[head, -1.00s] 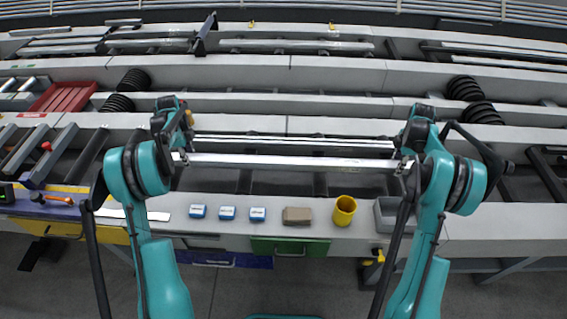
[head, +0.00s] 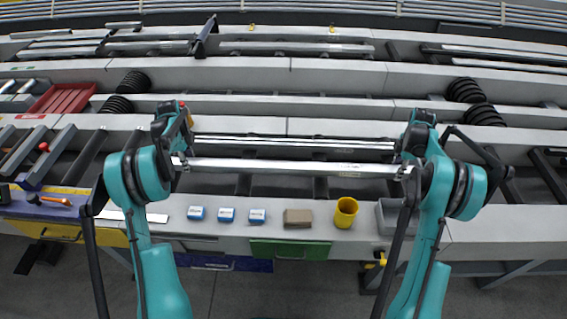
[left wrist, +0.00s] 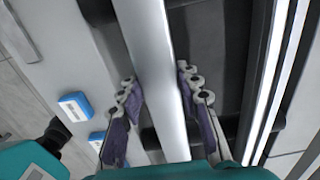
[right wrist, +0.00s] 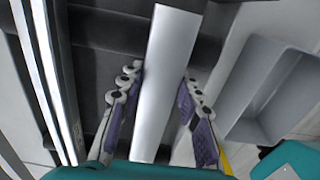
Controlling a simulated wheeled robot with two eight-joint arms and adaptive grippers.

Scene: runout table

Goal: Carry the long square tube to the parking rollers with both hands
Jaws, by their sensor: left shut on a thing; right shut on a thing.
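The long square tube (head: 290,165) is a pale metal bar lying crosswise in front of me in the head view, nearly level. My left gripper (head: 181,162) is shut on it near its left end. In the left wrist view, the fingers (left wrist: 160,90) stand on both sides of the tube (left wrist: 164,60). My right gripper (head: 404,171) is shut on it near its right end. In the right wrist view, the tube (right wrist: 168,60) runs between the fingers (right wrist: 160,90) and its end shows just beyond them. I cannot clearly pick out the parking rollers.
Other shiny bars (head: 290,143) lie just behind the tube. On the front ledge are small blue boxes (head: 227,215), a brown block (head: 298,218), a yellow cup (head: 345,212) and a grey bin (head: 391,222). A red tray (head: 62,98) and dark rollers lie to the left.

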